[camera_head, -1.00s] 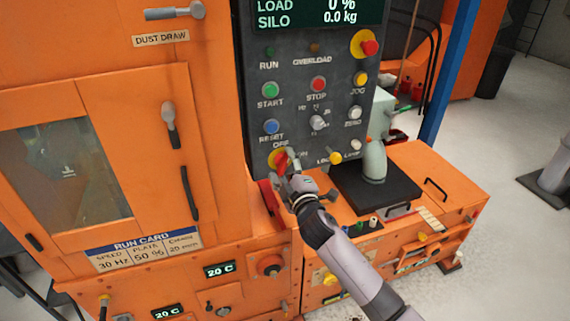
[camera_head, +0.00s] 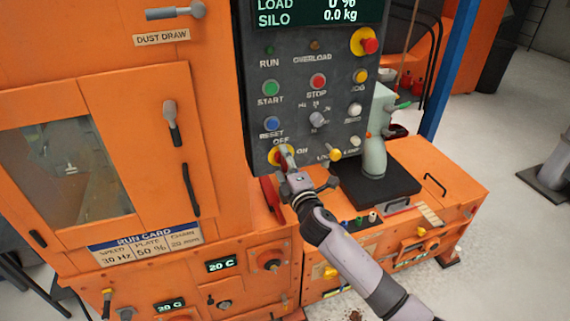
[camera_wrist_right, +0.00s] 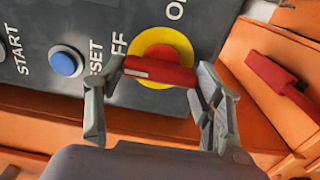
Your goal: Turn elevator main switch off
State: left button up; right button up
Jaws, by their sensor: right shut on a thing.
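The main switch is a red handle on a yellow round plate (camera_head: 274,157) low on the grey control panel, beside OFF and ON labels. In the right wrist view the red handle (camera_wrist_right: 160,72) crosses the yellow plate (camera_wrist_right: 168,45), one end towards the OFF lettering. My right gripper (camera_head: 286,158) is at the switch. In the right wrist view its fingers (camera_wrist_right: 158,80) stand at both ends of the handle, shut on it. In the head view the gripper hides much of the handle. My left gripper is not in view.
A red lever (camera_head: 271,194) stands below. A black plate with a grey-green pipe (camera_head: 374,158) is at right.

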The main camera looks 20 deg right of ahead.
jog(key=o, duration=1.1)
jog(key=shift+o, duration=0.2)
jog(key=s, duration=1.2)
jog(key=shift+d, duration=0.2)
jog(key=shift+f, duration=0.1)
